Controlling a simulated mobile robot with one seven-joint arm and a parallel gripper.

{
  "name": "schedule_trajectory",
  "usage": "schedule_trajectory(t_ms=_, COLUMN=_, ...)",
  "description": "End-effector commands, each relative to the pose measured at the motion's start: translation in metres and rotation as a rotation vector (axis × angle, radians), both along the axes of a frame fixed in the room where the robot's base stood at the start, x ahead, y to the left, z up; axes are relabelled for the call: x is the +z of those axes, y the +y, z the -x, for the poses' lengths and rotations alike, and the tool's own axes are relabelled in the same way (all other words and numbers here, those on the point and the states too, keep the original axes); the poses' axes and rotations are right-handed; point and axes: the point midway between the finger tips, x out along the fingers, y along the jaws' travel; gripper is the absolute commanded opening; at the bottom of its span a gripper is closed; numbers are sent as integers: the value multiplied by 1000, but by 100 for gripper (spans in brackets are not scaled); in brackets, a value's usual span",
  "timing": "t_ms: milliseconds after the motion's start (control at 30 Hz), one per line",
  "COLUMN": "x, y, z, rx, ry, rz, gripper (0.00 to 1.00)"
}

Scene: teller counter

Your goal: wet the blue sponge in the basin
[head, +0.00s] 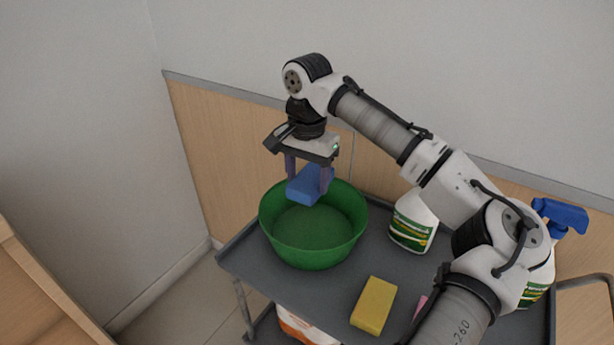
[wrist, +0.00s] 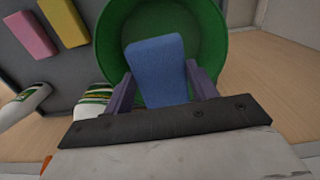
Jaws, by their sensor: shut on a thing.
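The blue sponge (head: 304,187) is held between the two fingers of my gripper (head: 308,180), which is shut on it. It also shows in the wrist view (wrist: 156,70), between the purple-grey fingers (wrist: 160,90). The green basin (head: 314,255) stands on the grey cart top. My gripper points down, and the sponge is over the back-left part of the basin, around rim height or a little above. In the wrist view the basin (wrist: 215,30) lies behind the sponge. I cannot make out water in it.
A yellow sponge (head: 374,305) and a partly hidden pink sponge (head: 420,304) lie on the grey cart (head: 263,262). A white spray bottle (head: 412,224) stands right of the basin; another with a blue head (head: 561,216) is further right. A wall is behind.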

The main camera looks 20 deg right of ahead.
Motion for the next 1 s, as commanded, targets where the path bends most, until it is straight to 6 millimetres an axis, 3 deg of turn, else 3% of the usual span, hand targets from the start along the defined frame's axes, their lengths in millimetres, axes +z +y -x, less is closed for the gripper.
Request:
schedule_trajectory(t_ms=367, x=-20, y=-5, z=-1, rx=-14, ry=4, rz=2, gripper=39)
schedule_trajectory(t_ms=1000, x=-81, y=-4, z=-1, rx=-13, ry=4, rz=-2, gripper=39)
